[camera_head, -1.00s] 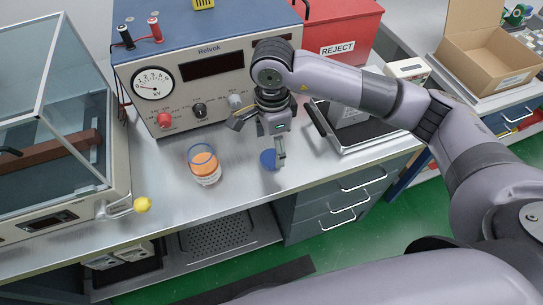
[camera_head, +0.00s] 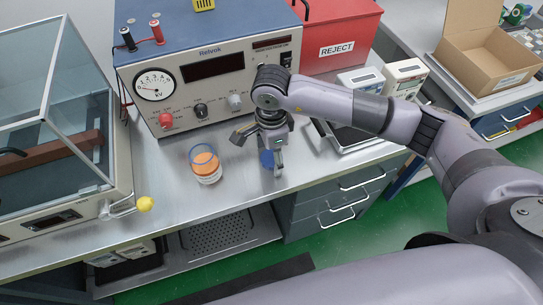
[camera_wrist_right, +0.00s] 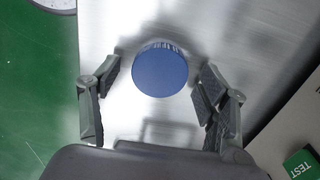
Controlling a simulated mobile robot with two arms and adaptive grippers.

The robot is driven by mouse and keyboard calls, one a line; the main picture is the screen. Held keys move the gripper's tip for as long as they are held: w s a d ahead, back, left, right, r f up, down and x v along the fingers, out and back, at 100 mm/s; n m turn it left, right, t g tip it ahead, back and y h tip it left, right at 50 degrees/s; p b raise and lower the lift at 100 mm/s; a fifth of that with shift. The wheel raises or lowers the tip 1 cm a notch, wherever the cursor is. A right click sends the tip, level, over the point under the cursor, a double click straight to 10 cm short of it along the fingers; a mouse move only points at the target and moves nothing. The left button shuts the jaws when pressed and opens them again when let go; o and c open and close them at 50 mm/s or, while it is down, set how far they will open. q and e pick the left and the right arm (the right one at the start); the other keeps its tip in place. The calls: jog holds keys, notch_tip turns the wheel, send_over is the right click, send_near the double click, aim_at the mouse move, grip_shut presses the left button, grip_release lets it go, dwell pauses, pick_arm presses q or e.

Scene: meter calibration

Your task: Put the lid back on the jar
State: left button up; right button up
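The jar (camera_head: 205,165) stands upright on the steel bench, clear-walled with orange contents and no lid on top. The blue round lid (camera_head: 266,159) lies on the bench to the right of the jar, partly hidden by my right gripper. My right gripper (camera_head: 258,152) is open above the lid, pointing down. In the right wrist view the lid (camera_wrist_right: 161,71) shows whole between the spread fingers (camera_wrist_right: 160,98), with a gap on both sides and nothing held. My left gripper is in no view.
A high-voltage meter box (camera_head: 215,70) stands behind the jar. A red REJECT box (camera_head: 340,40), a tray (camera_head: 350,146) with small instruments and a cardboard box (camera_head: 490,60) are at right. The bench front is clear.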

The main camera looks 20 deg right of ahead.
aim_at(272, 157)
jog(key=c, duration=0.6)
jog(key=shift+c, duration=0.2)
jog(key=shift+r, duration=0.1)
notch_tip(272, 157, up, 20)
jog(key=b, duration=0.1)
jog(key=shift+b, duration=0.3)
